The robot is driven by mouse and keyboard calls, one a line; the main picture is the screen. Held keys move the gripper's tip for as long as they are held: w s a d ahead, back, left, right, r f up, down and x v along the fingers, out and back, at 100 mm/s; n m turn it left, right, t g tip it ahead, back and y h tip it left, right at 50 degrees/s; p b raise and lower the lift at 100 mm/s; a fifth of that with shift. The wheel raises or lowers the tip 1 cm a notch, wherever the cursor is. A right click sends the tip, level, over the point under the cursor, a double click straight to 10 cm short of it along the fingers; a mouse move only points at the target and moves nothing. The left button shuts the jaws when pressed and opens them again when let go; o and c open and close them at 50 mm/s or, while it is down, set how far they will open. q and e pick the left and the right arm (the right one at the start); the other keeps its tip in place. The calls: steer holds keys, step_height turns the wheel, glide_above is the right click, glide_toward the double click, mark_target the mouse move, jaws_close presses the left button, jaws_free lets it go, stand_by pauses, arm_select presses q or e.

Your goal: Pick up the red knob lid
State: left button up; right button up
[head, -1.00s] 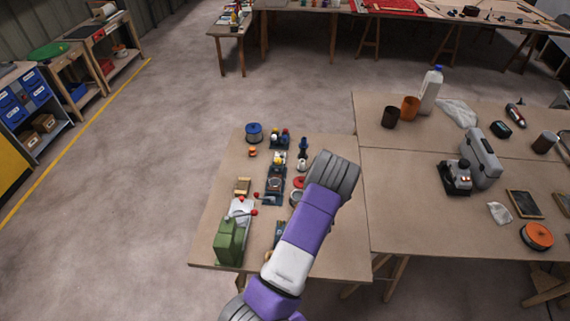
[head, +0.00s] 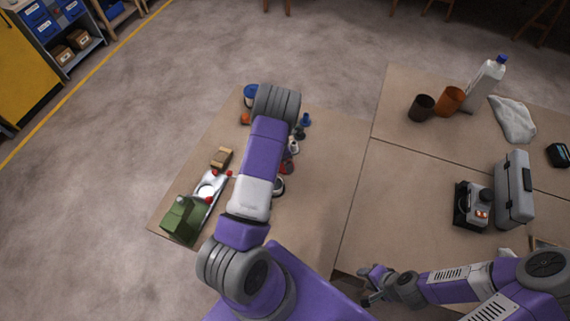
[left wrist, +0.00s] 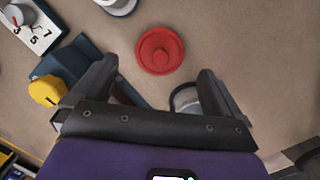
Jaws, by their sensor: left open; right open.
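The red knob lid (left wrist: 160,50) is a round red disc with a raised knob at its centre. It lies on the brown tabletop in the left wrist view. My left gripper (left wrist: 157,70) is open and empty, its two fingers spread to either side and just short of the lid. In the head view my own left arm hides the left gripper and covers much of the area around the lid. My right gripper (head: 370,285) is open and empty at the lower middle, by the table's front edge.
A yellow knob (left wrist: 47,91) and a metal-rimmed round container (left wrist: 185,98) lie close to my left fingers. A green machine (head: 184,218) stands at the table's left. A grey toolbox (head: 514,190) stands on the right table. Bare tabletop (head: 335,170) lies right of my left arm.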

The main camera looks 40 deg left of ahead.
arm_select(q)
steer(key=f, duration=0.4)
steer(key=shift+w+d+f, duration=0.15)
steer(key=shift+w+f, duration=0.1)
steer(key=shift+f, duration=0.1)
steer(key=shift+c, duration=0.2)
steer(key=c, duration=1)
